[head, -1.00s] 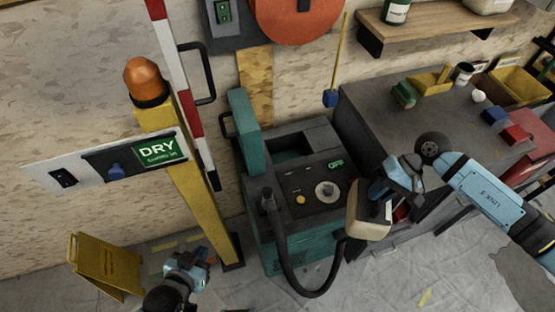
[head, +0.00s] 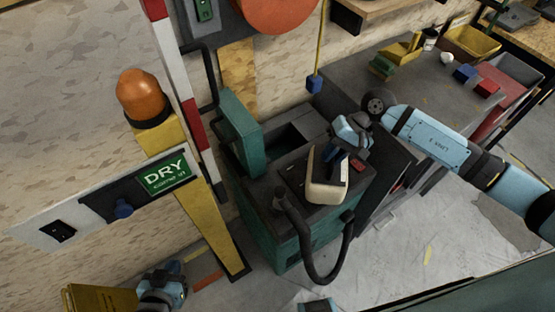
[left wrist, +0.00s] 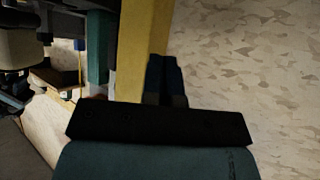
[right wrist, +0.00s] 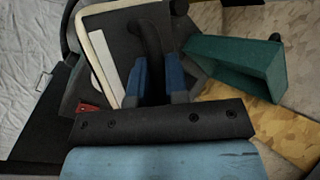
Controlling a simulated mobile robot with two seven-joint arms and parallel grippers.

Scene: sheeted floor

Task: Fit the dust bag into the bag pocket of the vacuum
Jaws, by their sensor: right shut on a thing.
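The dust bag (head: 326,192), cream with a dark face, is held by my right gripper (head: 345,158) above the vacuum's top panel. In the right wrist view, its cream rim (right wrist: 87,42) is left of the fingers. The vacuum (head: 272,222) is teal and dark grey, its teal lid (head: 240,130) standing open. The dark bag pocket (head: 284,140) is open and empty beside the lid, behind and left of the bag. My left gripper (head: 172,275) is low by the yellow post; its fingers (left wrist: 165,80) look together and empty in the left wrist view.
A black hose (head: 318,280) loops in front of the vacuum. A yellow post (head: 205,200) with an orange lamp (head: 142,95) and a DRY sign (head: 165,178) stands left. A grey bench (head: 410,95) with small blocks and bins is right. A blue block (head: 314,84) hangs behind.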

